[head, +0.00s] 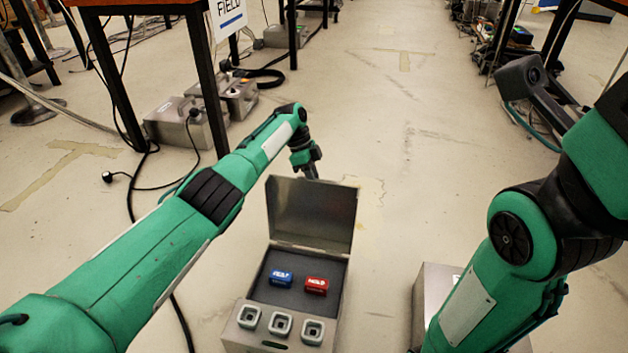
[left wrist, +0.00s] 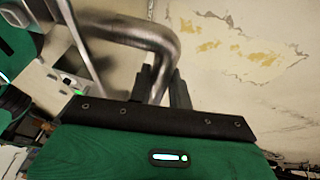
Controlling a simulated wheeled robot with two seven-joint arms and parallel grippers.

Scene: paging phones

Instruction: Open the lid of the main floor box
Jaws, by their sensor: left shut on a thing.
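The main floor box (head: 338,312) is a grey metal box on the floor in the lower middle of the head view. Its lid (head: 312,212) stands raised, about upright, at the far side. My left gripper (head: 312,174) is at the lid's far top edge, its fingertips mostly hidden behind the lid. In the left wrist view, my left gripper (left wrist: 163,85) is shut on a bent metal handle bar (left wrist: 140,32). Inside the box are a blue block (head: 281,277) and a red block (head: 316,286). My right gripper is not in view.
Several square sockets (head: 280,324) line the box's front. Another metal box (head: 430,290) stands to the right, partly behind my right arm. Tables (head: 205,80) with cables and metal cases (head: 172,125) stand at the left. The floor beyond the lid is clear.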

